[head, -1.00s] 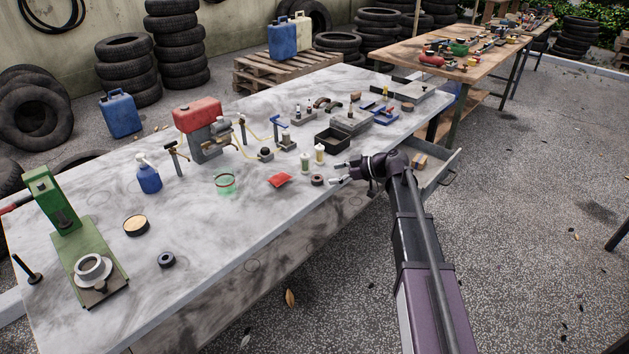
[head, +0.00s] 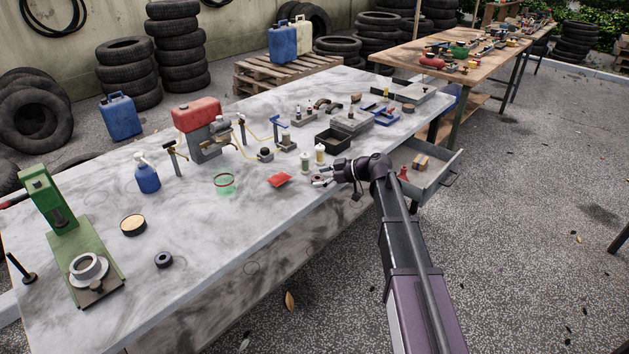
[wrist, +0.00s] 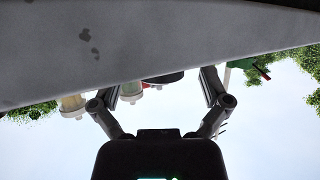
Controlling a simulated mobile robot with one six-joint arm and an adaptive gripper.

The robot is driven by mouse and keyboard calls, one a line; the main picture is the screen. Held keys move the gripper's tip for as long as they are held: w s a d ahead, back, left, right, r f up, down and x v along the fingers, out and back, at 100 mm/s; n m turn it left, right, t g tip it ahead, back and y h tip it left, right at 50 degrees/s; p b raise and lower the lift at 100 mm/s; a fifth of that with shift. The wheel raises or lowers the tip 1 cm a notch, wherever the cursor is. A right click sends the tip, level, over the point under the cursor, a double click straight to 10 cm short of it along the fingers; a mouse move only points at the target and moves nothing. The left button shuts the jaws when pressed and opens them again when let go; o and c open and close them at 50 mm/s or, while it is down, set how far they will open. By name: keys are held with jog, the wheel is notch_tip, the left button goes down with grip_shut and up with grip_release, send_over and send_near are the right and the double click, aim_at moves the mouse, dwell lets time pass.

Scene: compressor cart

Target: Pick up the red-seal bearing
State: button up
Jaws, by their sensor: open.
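A small dark, brownish ring (head: 317,178), which looks like the red-seal bearing, lies near the front edge of the marble table, right of the red cloth. Its seal colour is too small to make out. My gripper (head: 321,180) is low over the table edge, its fingers reaching left to the ring and partly hiding it. In the wrist view my gripper (wrist: 160,84) is open, with a dark round piece (wrist: 163,77) in the gap between its fingertips. Touching cannot be told. A second, darker bearing (head: 164,259) lies apart at the table's front left.
The red cloth (head: 280,180) lies just left of the fingers. Two small bottles, green-white (head: 305,163) and cream (head: 320,154), stand close behind. A black tray (head: 332,139) is farther back. An open drawer (head: 430,180) juts out right of my wrist.

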aim_at(320, 177)
jog(key=c, duration=1.3)
jog(key=shift+r, duration=0.25)
notch_tip(320, 177, up, 3)
jog(key=p, duration=0.3)
jog(key=shift+s+d+r+p, duration=0.3)
jog(key=shift+s+d, duration=0.8)
jog(key=shift+s, duration=1.35)
jog(key=shift+s+d+r+p, duration=0.3)
jog(key=shift+s+d, duration=0.8)
jog(key=shift+s, duration=1.3)
jog(key=shift+s+d+r+p, duration=0.3)
jog(key=shift+s+d, duration=0.8)
jog(key=shift+s, duration=1.35)
jog(key=shift+f, duration=0.1)
